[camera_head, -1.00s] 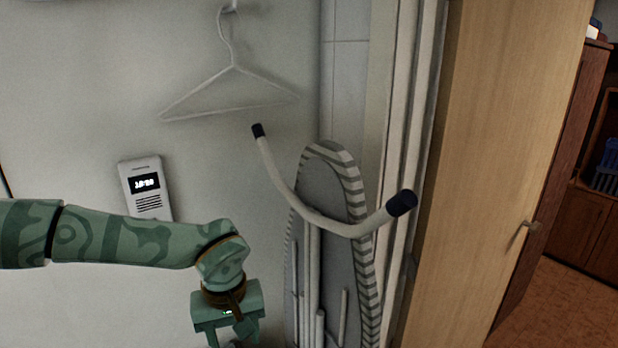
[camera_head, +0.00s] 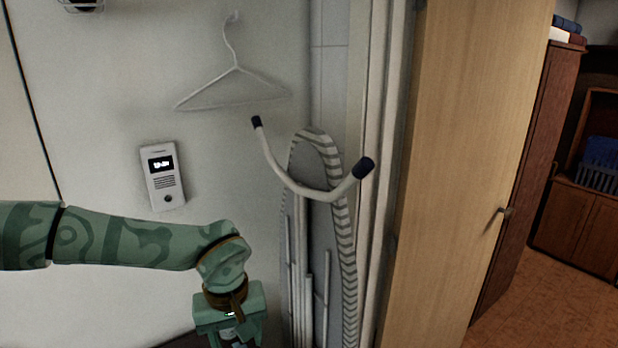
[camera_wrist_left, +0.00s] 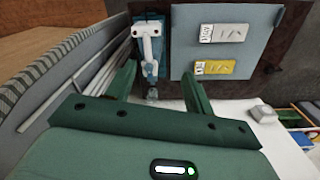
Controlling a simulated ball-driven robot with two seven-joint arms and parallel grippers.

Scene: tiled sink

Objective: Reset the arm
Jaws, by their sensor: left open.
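My left arm, green with darker patterns, comes in from the left in the head view and bends down at the wrist. My left gripper (camera_head: 236,340) points downward at the bottom edge, partly cut off by the frame. In the left wrist view my left gripper (camera_wrist_left: 160,82) has its two green fingers spread apart. A white-and-grey upright thing (camera_wrist_left: 150,45) appears between them, beyond the fingers; I cannot tell what it is. I see nothing clearly held. My right gripper is not in view.
A white hanger (camera_head: 236,92) and an intercom (camera_head: 163,177) are on the wall. A striped ironing board (camera_head: 347,255) stands right of my gripper, beside a wooden door (camera_head: 465,150). A grey panel with two labels (camera_wrist_left: 223,50) and a white surface (camera_wrist_left: 235,110) show in the wrist view.

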